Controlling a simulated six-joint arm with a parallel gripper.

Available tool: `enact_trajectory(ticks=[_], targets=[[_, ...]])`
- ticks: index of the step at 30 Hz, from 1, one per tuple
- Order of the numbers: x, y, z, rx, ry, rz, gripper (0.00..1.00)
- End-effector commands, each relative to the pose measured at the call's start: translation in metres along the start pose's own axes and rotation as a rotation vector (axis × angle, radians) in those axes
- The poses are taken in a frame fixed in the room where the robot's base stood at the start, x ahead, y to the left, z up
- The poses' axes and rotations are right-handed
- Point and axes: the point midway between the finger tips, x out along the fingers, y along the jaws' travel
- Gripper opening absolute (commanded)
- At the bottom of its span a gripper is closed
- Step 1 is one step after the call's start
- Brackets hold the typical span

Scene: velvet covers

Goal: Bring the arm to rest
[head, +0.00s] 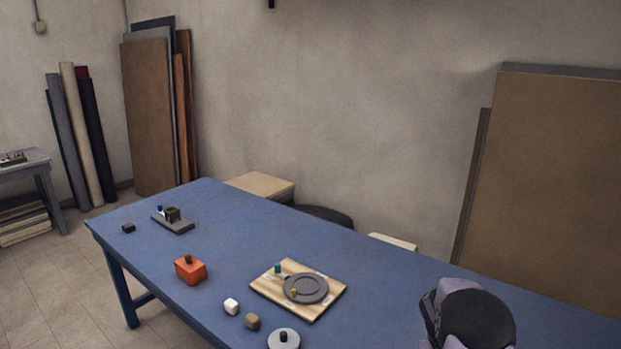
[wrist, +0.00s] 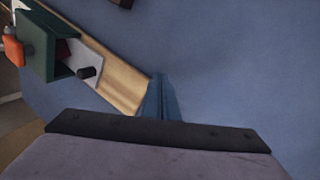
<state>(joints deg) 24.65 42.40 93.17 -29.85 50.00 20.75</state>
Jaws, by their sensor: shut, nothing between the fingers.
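My gripper (wrist: 161,98) shows in the wrist view as two blue-grey fingers pressed together, shut and empty. It is over the blue table (wrist: 235,70), with nothing touching the fingertips that I can see. Its height above the table is hard to tell. In the head view a dark rounded part of my arm (head: 475,318) stands at the lower right, and the fingers do not show there.
The blue table also shows in the head view (head: 380,270). A green box (wrist: 45,45) is in the wrist view.

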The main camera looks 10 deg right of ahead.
Motion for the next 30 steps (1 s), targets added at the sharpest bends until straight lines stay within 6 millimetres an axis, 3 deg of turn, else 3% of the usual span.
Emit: enact_trajectory(ticks=[3, 7, 15, 18, 21, 30], targets=[[0.013, -0.032, 0.059, -0.116, -0.092, -0.108, 0.0], [0.0, -0.062, 0.117, -0.198, -0.141, -0.213, 0.0], [-0.062, -0.108, 0.235, -0.237, -0.166, -0.348, 0.0], [-0.084, -0.114, 0.264, -0.266, -0.141, -0.362, 0.0], [-0.103, -0.117, 0.274, -0.313, -0.08, -0.363, 0.0], [-0.156, -0.132, 0.259, -0.415, 0.11, -0.381, 0.0]])
